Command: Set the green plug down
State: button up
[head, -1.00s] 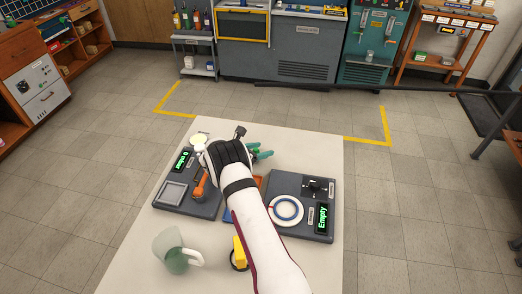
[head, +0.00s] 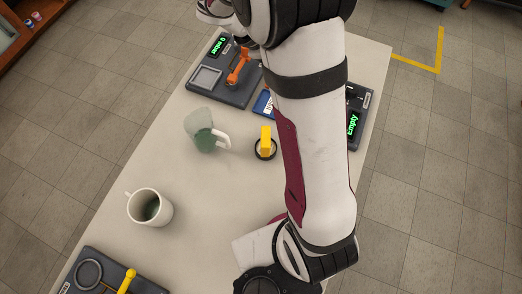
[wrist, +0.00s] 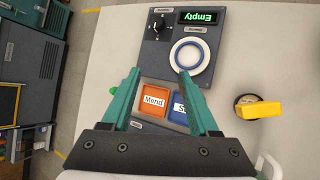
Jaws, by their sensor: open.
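My gripper (wrist: 165,100) is open in the wrist view, its two teal fingers wide apart with nothing held between them. A small green piece (wrist: 114,92), which may be the green plug, shows just left of the left finger. The finger hides part of it, and I cannot tell whether they touch. Between and beyond the fingers are an orange pad marked Mend (wrist: 153,101) and a blue pad (wrist: 180,106), partly covered by the right finger. In the head view my arm covers much of the bench and my fingers do not show.
A grey unit with a display reading Empty (wrist: 198,17) has a white ring (wrist: 191,56) and a dial. A yellow block in a black ring (head: 265,142), a translucent green jug (head: 201,128) and a white mug (head: 150,207) stand on the bench. An orange lever (head: 238,68) stands up.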

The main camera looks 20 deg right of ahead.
jog(key=s+a+r+m+y, duration=0.2)
jog(key=s+a+m+y, duration=0.3)
jog(key=s, duration=0.6)
jog(key=s+a+r+m+y, duration=0.2)
jog(key=s+a+m+y, duration=0.3)
jog(key=s+a+m, duration=0.4)
jog(key=s+a, duration=0.3)
jog(key=shift+s+a+m+t, duration=0.15)
jog(key=shift+m+t, duration=0.15)
jog(key=shift+m, duration=0.1)
